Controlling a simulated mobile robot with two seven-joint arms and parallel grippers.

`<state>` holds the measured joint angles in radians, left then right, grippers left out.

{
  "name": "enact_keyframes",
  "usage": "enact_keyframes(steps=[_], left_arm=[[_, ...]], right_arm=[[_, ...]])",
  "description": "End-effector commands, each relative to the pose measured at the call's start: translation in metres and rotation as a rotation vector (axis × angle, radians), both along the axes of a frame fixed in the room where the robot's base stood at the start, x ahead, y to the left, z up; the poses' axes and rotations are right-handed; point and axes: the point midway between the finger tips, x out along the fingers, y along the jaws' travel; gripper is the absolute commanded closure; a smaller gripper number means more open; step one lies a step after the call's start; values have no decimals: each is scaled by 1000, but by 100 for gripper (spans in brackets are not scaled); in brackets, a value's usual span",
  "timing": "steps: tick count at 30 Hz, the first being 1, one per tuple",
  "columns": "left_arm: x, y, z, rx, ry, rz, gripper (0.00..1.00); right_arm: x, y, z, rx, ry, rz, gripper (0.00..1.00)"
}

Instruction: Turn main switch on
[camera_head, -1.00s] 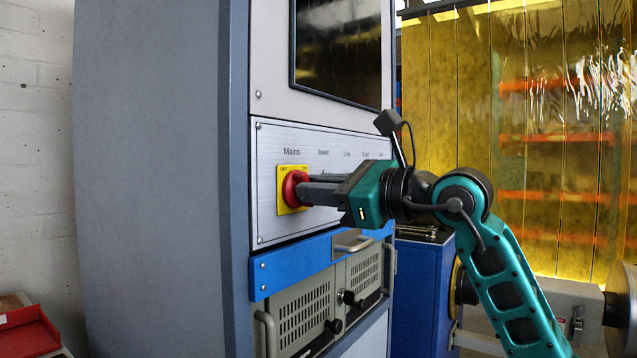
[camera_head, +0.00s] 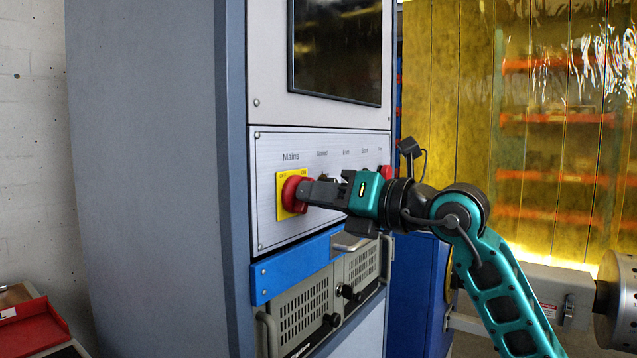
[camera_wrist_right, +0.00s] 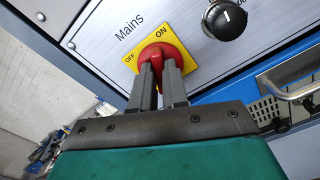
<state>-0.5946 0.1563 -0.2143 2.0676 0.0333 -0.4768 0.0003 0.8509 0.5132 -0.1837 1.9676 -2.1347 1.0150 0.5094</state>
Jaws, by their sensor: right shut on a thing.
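The main switch is a red rotary knob (camera_head: 292,194) on a yellow plate (camera_head: 282,209) marked OFF and ON, under the word Mains on the cabinet's metal panel (camera_head: 268,150). My right gripper (camera_head: 308,194) is shut on the red knob, its wrist rolled. In the right wrist view, the two dark fingers (camera_wrist_right: 159,84) sit on either side of the grip of the red knob (camera_wrist_right: 163,53). The fingers hide part of the knob, and I cannot tell exactly which mark it points to. My left gripper is not in view.
A black knob (camera_wrist_right: 225,19) is beside the switch in the right wrist view. A dark screen (camera_head: 337,50) is above the panel. A blue strip (camera_head: 290,268) and grey vented units (camera_head: 305,308) with handles are below. A yellow strip curtain (camera_head: 450,110) hangs behind at right.

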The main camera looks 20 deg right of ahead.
Motion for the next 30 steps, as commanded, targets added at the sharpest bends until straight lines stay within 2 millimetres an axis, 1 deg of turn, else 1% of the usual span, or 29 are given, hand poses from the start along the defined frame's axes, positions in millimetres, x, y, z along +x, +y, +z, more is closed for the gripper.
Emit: enact_keyframes(steps=[1,3,13,17,23,30], left_arm=[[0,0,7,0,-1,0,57],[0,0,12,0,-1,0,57],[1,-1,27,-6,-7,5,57],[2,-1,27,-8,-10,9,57],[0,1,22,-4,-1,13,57],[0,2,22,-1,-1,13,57]], right_arm=[[0,0,2,30,27,1,100],[0,0,2,71,60,0,100],[0,0,0,205,162,1,100],[0,0,0,230,180,0,100],[0,0,-1,245,192,0,100],[0,0,-1,247,193,1,100]])
